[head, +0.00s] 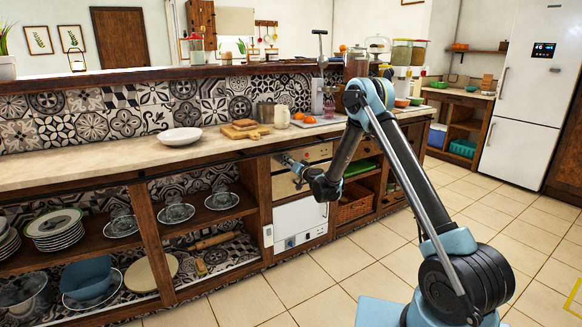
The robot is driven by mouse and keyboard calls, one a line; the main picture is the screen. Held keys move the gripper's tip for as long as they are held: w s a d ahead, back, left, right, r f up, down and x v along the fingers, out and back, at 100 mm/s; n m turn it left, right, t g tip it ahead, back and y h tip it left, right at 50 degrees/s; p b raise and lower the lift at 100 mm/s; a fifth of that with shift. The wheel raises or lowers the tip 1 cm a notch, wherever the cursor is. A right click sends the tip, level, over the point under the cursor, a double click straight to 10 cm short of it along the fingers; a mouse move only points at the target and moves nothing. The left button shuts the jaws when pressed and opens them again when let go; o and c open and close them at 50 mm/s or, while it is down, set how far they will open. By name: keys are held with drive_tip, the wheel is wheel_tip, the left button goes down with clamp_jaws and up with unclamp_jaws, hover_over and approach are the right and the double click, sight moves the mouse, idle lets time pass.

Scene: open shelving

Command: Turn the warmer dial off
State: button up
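My gripper (283,160) reaches left in front of the cream panels, above the white unit. It is small and dark here. I cannot tell whether its fingers are open or touching a panel.
Open shelves to the left hold stacked plates (55,228) and glass dishes. A wicker basket (355,203) is right of the white unit. The tiled floor (330,275) in front is clear.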

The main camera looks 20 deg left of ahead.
drive_tip(key=shift+d, duration=0.1)
drive_tip(key=v, duration=1.1)
drive_tip(key=shift+s+d, duration=0.25)
drive_tip(key=shift+s, duration=0.1)
drive_tip(key=s+d+r+n+g, duration=0.2)
drive_tip(key=s+d+r, duration=0.1)
drive_tip(key=d+r, duration=0.6)
drive_tip(key=s+d+r+g+h, duration=0.25)
drive_tip(key=s+d+r, duration=0.35)
drive_tip(key=s+d, duration=0.45)
drive_tip(key=s+d+f+m+g+h, duration=0.1)
drive_tip(key=s+d+f+h, duration=0.2)
drive_tip(key=s+d, duration=0.7)
drive_tip(key=s+d+f+m+g+h, duration=0.2)
drive_tip(key=s+d+f+h, duration=0.2)
drive_tip(key=s+d, duration=0.7)
drive_tip(key=s+d+f+m+g+h, duration=0.1)
drive_tip(key=s+d+f+g+h, duration=0.1)
drive_tip(key=s+d, duration=0.9)
drive_tip(key=shift+s+d+f+m+h, duration=0.25)
drive_tip(key=shift+s+f+m+h, duration=0.05)
drive_tip(key=shift+s+f+h, duration=0.35)
